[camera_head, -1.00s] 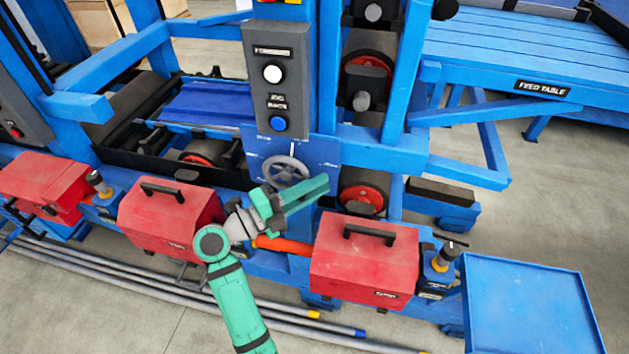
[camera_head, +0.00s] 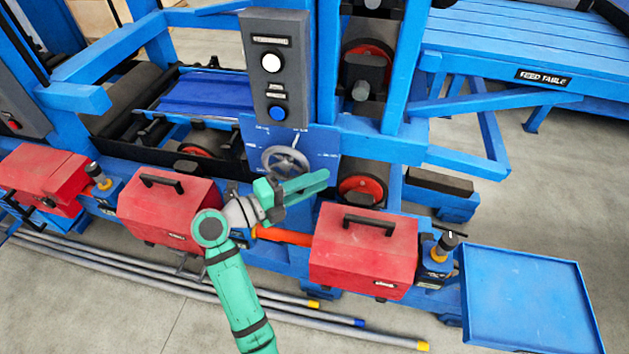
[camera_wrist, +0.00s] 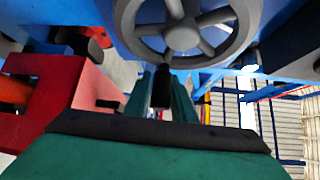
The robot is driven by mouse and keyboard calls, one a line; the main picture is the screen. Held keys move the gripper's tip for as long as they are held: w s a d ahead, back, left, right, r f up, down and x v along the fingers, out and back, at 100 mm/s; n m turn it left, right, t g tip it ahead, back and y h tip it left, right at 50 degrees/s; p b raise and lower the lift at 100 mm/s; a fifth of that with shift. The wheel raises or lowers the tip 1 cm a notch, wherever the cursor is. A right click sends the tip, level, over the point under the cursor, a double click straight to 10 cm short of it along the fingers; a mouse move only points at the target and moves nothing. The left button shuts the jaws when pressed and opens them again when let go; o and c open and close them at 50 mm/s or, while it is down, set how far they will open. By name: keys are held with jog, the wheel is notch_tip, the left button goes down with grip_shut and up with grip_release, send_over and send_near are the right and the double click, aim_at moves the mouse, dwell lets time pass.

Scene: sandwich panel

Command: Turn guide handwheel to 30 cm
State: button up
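The grey spoked handwheel (camera_head: 286,162) sits on a blue scale panel (camera_head: 325,147) below the grey control box. The white scale marks are too small to read. In the wrist view the handwheel (camera_wrist: 183,32) fills the top middle. My gripper (camera_head: 324,180) is in front of the wheel, just below and right of it in the head view. In the wrist view my gripper's green fingers (camera_wrist: 163,90) stand apart below the rim. A small dark cylinder (camera_wrist: 161,88) shows between them; I cannot tell whether they touch it.
Red boxes with black handles stand left (camera_head: 168,207) and right (camera_head: 362,250) of my gripper. An orange part (camera_head: 283,236) lies between them. The grey control box (camera_head: 275,70) is above the wheel. A blue tray (camera_head: 530,300) is at right. Long pipes lie on the floor.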

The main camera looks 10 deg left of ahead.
jog(key=shift+o, duration=0.8)
jog(key=v, duration=1)
jog(key=shift+s+a, duration=0.3)
jog(key=shift+d+r, duration=0.1)
jog(key=shift+d, duration=0.05)
